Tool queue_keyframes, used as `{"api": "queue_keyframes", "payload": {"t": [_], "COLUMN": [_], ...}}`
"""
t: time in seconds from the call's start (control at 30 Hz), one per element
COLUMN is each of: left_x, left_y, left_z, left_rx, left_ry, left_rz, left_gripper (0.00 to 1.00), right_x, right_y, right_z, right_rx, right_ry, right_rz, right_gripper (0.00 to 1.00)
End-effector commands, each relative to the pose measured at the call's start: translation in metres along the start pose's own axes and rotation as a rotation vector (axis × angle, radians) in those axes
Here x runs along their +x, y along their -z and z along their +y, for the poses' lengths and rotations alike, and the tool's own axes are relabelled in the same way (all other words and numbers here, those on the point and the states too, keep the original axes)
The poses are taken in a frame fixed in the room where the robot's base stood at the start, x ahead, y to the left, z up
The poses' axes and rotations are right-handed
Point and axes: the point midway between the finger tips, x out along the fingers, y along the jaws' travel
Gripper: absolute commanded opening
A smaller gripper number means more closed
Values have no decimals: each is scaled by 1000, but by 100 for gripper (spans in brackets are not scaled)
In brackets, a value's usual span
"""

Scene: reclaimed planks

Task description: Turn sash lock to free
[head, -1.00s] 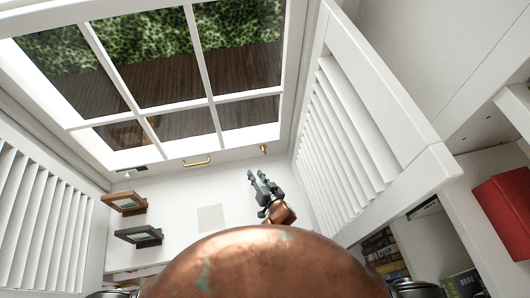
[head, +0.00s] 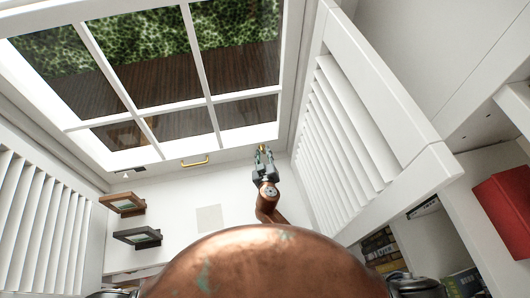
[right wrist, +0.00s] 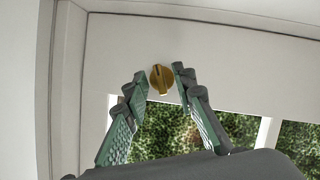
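The sash lock is a small brass knob (right wrist: 161,79) on the white bottom rail of the window sash, seen in the right wrist view with a ridge across its face. In the head view the lock (head: 262,148) shows only as a bit of gold between the fingers. My right gripper (right wrist: 159,84) is open, its two green-padded fingers on either side of the knob with gaps visible. It also shows in the head view (head: 264,152), pointing at the sash. Whether a finger touches the knob cannot be told. My left gripper is not in view.
A brass pull handle (head: 195,162) is on the sash left of the lock. A louvred shutter (head: 345,125) stands close on the right. Two small frames, brown (head: 122,203) and dark (head: 137,237), stand at the left of the sill.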

Motion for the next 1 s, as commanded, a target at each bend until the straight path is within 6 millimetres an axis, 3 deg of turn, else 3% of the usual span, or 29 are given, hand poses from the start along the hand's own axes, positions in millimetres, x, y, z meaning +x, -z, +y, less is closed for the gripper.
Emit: {"api": "queue_keyframes", "payload": {"t": [0.4, 0.73, 1.0], "left_x": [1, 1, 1], "left_y": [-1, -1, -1], "left_z": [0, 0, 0], "left_rx": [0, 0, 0], "left_ry": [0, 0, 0], "left_rz": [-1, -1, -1], "left_gripper": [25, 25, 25], "right_x": [9, 9, 9], "right_y": [0, 0, 0], "right_z": [0, 1, 1], "right_rx": [2, 3, 3], "right_ry": [0, 0, -1], "right_rz": [0, -1, -1], "right_gripper": [24, 1, 0]}}
